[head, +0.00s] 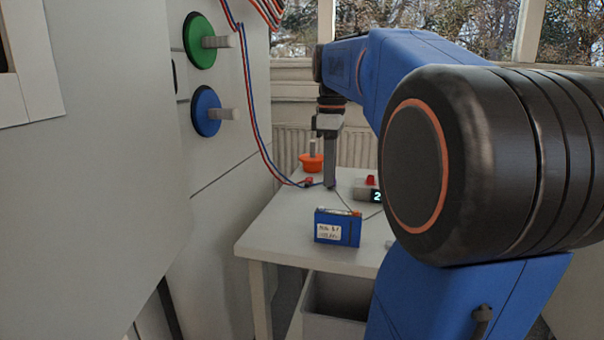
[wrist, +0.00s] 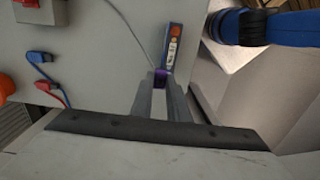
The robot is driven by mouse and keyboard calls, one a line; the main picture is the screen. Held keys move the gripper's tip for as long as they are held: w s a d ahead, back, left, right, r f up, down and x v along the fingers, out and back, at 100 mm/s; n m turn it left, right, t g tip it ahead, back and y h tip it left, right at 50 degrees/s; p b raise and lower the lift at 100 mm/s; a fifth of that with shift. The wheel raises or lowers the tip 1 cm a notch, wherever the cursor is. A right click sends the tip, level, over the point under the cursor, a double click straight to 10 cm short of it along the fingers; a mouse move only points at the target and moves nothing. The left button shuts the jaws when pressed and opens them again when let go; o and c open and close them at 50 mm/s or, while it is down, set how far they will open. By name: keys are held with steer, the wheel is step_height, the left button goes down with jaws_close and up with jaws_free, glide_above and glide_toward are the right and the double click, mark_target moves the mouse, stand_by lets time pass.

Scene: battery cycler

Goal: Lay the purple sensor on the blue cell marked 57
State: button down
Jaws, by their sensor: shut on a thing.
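My gripper (head: 331,184) points down over the white table and is shut on the purple sensor (head: 333,182). Only a small purple patch shows between the fingertips, also in the wrist view (wrist: 160,79). The blue cell (head: 351,231) stands on the table nearer the head camera, with a white label too small to read surely. In the wrist view the blue cell (wrist: 166,62) lies just beyond the fingertips, its top face showing. A thin grey cable (wrist: 139,40) runs across the table near the sensor.
A grey meter (head: 362,191) with a lit display and red top stands right of my gripper. An orange piece (head: 311,161) and red and blue leads (head: 307,183) are at the back left. A cabinet with green (head: 199,41) and blue (head: 207,111) knobs borders the left. A bin (head: 338,298) is below the table.

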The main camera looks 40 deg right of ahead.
steer(key=s, duration=0.3)
glide_above(338, 212)
steer(key=shift+f, duration=2.55)
steer(key=shift+f, duration=0.6)
steer(key=c, duration=1.6)
jaws_free()
steer(key=shift+r, duration=0.1)
step_height(338, 212, up, 17)
steer(key=shift+r, duration=0.1)
